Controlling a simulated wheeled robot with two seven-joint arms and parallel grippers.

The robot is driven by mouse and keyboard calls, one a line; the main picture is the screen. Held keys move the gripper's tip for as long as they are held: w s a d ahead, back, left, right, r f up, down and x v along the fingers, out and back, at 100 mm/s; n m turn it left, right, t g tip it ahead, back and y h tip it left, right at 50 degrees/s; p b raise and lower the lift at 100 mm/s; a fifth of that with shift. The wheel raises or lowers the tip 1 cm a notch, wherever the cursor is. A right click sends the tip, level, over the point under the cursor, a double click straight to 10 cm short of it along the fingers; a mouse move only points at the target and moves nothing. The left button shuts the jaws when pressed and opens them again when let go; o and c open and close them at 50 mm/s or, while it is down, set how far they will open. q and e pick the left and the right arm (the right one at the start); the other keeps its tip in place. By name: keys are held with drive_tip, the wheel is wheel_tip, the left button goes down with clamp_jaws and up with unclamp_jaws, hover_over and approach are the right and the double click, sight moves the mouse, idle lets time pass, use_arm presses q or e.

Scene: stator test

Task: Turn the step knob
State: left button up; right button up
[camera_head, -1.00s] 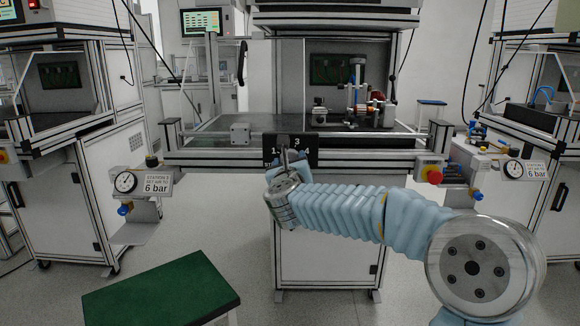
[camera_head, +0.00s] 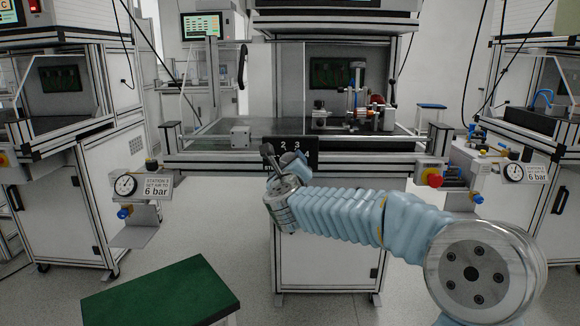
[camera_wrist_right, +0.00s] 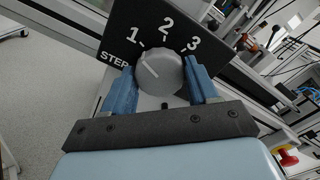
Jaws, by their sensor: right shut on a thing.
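The step knob (camera_wrist_right: 159,72) is grey and round, with a white pointer line, on a black panel (camera_wrist_right: 115,42) marked STEP, 1, 2 and 3. In the right wrist view the pointer line slants up and left, roughly toward the 1. My right gripper (camera_wrist_right: 163,82) has its two blue fingers on either side of the knob and is shut on it. In the head view my right gripper (camera_head: 281,156) is at the panel (camera_head: 306,152) on the bench front and hides the knob. My left gripper is not in view.
A red emergency button (camera_head: 432,178) sits right of the panel on the bench front. A gauge (camera_head: 125,184) with a 6 bar sign stands at left, another (camera_head: 513,171) at right. A green-topped stool (camera_head: 160,292) stands at the front left.

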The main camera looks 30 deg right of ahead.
drive_tip(key=o, duration=1.1)
drive_tip(key=shift+c, duration=0.2)
drive_tip(key=shift+s, duration=0.1)
drive_tip(key=b+v, duration=0.1)
drive_tip(key=v, duration=1.2)
drive_tip(key=shift+s+a, duration=0.2)
drive_tip(key=shift+s, duration=0.1)
